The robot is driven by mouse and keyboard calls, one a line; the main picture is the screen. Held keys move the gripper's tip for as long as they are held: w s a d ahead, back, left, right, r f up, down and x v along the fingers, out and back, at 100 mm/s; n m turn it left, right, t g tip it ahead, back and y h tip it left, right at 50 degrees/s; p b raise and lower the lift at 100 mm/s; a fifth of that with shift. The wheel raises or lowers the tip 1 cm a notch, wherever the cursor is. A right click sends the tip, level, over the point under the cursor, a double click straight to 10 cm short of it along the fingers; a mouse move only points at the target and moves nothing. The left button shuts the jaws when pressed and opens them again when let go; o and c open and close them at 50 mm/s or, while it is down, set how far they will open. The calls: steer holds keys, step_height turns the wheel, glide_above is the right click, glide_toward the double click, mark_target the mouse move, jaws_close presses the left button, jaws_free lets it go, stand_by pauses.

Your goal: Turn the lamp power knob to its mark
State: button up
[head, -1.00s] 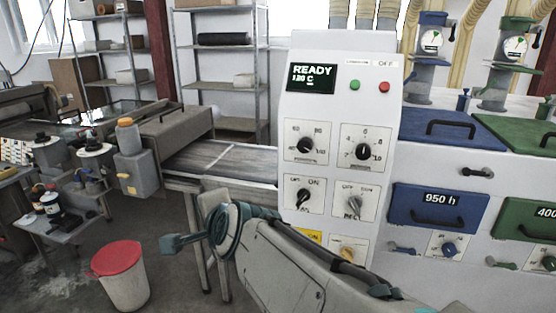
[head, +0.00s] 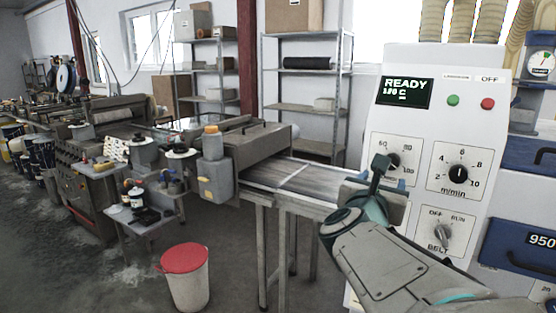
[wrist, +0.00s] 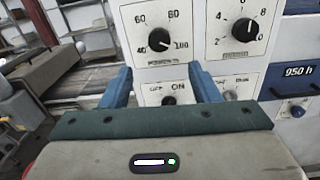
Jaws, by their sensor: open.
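A dark round knob (head: 392,161) on a white dial plate marked 60 and 100 sits at the upper left of the white control panel (head: 440,62). In the wrist view this knob (wrist: 160,40) is near the top centre, its light pointer line seemingly toward 100. Its small label is unreadable, and no separate target mark can be made out. My gripper (head: 380,185) is in front of the panel's left side and partly hides that dial in the head view. In the wrist view my gripper (wrist: 160,72) is open and empty, its blue fingers apart below the knob, not around it.
The m/min knob (head: 458,174) is to the right, the BELT switch (head: 442,232) below it. An OFF/ON switch (wrist: 168,100) shows between my fingers. The conveyor belt (head: 290,178) runs left of the panel. A red-lidded bin (head: 186,275) stands on the floor.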

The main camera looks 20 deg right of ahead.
steer(key=p+x, duration=0.1)
steer(key=x, duration=1)
steer(key=shift+a, duration=0.1)
steer(key=c, duration=1)
